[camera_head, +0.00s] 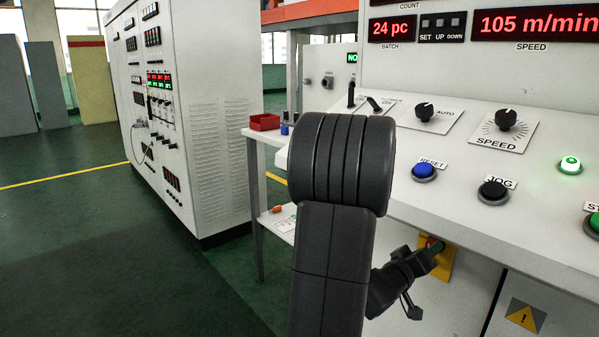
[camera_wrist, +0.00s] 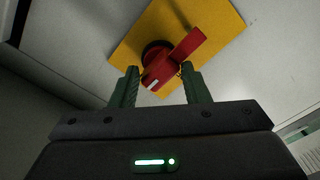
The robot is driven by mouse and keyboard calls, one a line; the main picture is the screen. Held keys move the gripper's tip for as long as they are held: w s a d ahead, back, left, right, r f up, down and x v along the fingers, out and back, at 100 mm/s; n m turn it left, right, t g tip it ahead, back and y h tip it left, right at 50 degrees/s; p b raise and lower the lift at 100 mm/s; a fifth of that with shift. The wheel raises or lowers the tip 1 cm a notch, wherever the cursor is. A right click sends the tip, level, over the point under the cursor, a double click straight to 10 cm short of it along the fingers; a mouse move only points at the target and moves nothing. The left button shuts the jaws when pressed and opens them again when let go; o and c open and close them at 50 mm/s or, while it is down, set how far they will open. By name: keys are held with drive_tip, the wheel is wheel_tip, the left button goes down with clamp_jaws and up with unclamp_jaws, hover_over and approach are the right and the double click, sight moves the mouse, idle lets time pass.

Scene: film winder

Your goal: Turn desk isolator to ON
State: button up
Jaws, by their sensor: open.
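The desk isolator is a red rotary handle (camera_wrist: 175,62) on a yellow plate (camera_wrist: 222,22) in the wrist view. The handle lies slantwise in that picture, from lower left to upper right, with a white mark at its lower left end. My gripper (camera_wrist: 159,70) is open, with one green finger on each side of the handle's lower part. The right finger is very near the handle; I cannot tell whether it touches. In the head view my gripper (camera_head: 433,247) is at the yellow plate (camera_head: 447,266) and hides most of the handle. No ON or OFF lettering is readable.
The control desk (camera_head: 540,245) overhangs the isolator, with a blue reset button (camera_head: 424,171) and a black jog button (camera_head: 493,191) on top. A yellow warning plate (camera_head: 525,316) is to the right. A side table (camera_head: 254,137) and a grey cabinet (camera_head: 215,130) stand left. Open floor lies left.

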drive_tip(key=shift+n, duration=0.5)
drive_tip(key=shift+f, duration=0.1)
